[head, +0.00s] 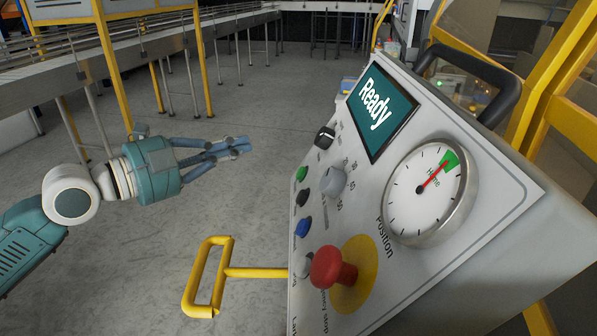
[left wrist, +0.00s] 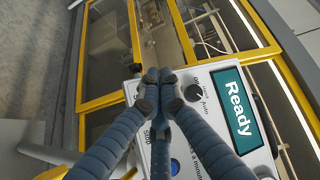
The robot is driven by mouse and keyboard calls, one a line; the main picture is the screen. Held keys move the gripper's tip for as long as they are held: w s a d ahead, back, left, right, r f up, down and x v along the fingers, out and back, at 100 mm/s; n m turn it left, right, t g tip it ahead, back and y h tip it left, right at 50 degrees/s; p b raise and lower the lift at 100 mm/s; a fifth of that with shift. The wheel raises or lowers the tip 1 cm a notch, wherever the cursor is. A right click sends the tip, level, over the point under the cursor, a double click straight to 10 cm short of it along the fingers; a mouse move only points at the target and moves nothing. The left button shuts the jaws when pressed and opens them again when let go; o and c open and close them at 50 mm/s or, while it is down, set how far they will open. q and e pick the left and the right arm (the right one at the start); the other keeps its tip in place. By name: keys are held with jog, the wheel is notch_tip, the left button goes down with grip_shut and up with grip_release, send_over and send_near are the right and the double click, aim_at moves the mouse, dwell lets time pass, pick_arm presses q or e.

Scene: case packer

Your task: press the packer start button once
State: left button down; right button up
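The control panel (head: 375,215) fills the right of the head view, tilted, with a screen reading "Ready" (head: 378,110). A green button (head: 302,173) sits near its left edge, above a black button (head: 302,198) and a blue button (head: 303,227). I cannot read a start label on any of them. My left gripper (head: 246,146) is in the air left of the panel, apart from it in the head view, fingers together and empty. In the left wrist view the fingertips (left wrist: 159,84) meet in front of the panel and hide part of it; the green button does not show there. My right gripper is not in view.
A red mushroom button (head: 328,267) on a yellow disc sticks out low on the panel. A dial (head: 431,193) has its needle in the green "Home" zone. A yellow handle (head: 208,278) juts out below left. A conveyor (head: 120,48) runs behind; the floor between is clear.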

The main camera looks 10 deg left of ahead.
aim_at(300, 173)
pick_arm(q)
jog(key=w+d+f+p, duration=0.1)
jog(key=d+f+p, duration=0.3)
jog(key=d, duration=0.3)
jog(key=shift+w+d+f+p, duration=0.2)
jog(key=shift+w+f+p, duration=0.1)
jog(key=shift+p, duration=0.35)
dwell(1.0)
jog(key=shift+w+d+f, duration=0.1)
jog(key=shift+d, duration=0.25)
jog(key=shift+d+f, duration=0.25)
jog(key=shift+d, duration=0.05)
dwell(0.8)
jog(key=shift+a, duration=0.1)
jog(key=shift+a+r+b, duration=0.3)
jog(key=shift+a+r, duration=0.15)
jog(key=shift+a, duration=0.1)
